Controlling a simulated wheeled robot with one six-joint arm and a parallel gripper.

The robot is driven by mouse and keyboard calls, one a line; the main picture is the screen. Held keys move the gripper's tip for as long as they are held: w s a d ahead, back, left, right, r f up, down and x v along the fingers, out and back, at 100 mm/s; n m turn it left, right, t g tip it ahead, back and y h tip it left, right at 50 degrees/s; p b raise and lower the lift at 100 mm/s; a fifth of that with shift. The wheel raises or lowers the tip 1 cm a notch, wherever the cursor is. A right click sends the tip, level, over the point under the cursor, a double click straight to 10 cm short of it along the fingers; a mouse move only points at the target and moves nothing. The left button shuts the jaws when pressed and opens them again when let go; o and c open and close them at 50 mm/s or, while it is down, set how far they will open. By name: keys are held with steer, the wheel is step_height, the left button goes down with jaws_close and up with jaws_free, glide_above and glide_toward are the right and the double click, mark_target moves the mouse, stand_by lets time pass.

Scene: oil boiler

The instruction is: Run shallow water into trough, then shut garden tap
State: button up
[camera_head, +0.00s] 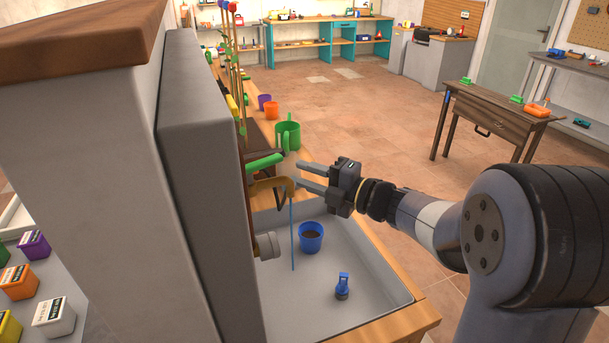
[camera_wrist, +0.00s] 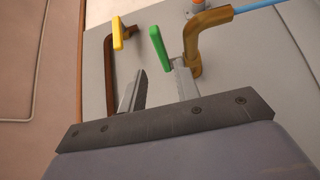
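The garden tap has a green lever (camera_head: 265,161) and a brass spout (camera_head: 272,187) on the grey wall panel. A thin blue stream of water (camera_head: 292,235) runs from the spout down into the grey trough (camera_head: 388,283). No clear water level can be made out in the trough. My gripper (camera_head: 298,174) is open and empty, its fingers pointing at the tap. In the wrist view, the green lever (camera_wrist: 158,48) stands in front of the fingertips, close to the right finger. I cannot tell whether they touch. The brass spout (camera_wrist: 192,45) is just to its right.
A blue pot (camera_head: 311,238) and a small blue object (camera_head: 343,286) stand in the trough. A yellow lever (camera_wrist: 117,33) on a brown pipe is left of the green one. Open floor lies to the right.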

steer(key=m, duration=0.2)
steer(key=s+m, duration=0.1)
steer(key=m, duration=0.1)
steer(key=shift+r+t+p, duration=0.25)
steer(key=shift+t+p, duration=0.05)
steer(key=c, duration=0.4)
steer(key=m, duration=0.4)
steer(key=shift+s+a+r+t+p, duration=0.1)
steer(key=shift+s+r+t+p, duration=0.1)
steer(key=shift+s+t+p, duration=0.15)
jaws_close()
steer(key=m+t+h+p, duration=0.4)
steer(key=m, duration=2.8)
glide_toward(269, 164)
steer(key=p+x, duration=0.2)
steer(key=x, duration=0.5)
steer(key=shift+p, duration=0.35)
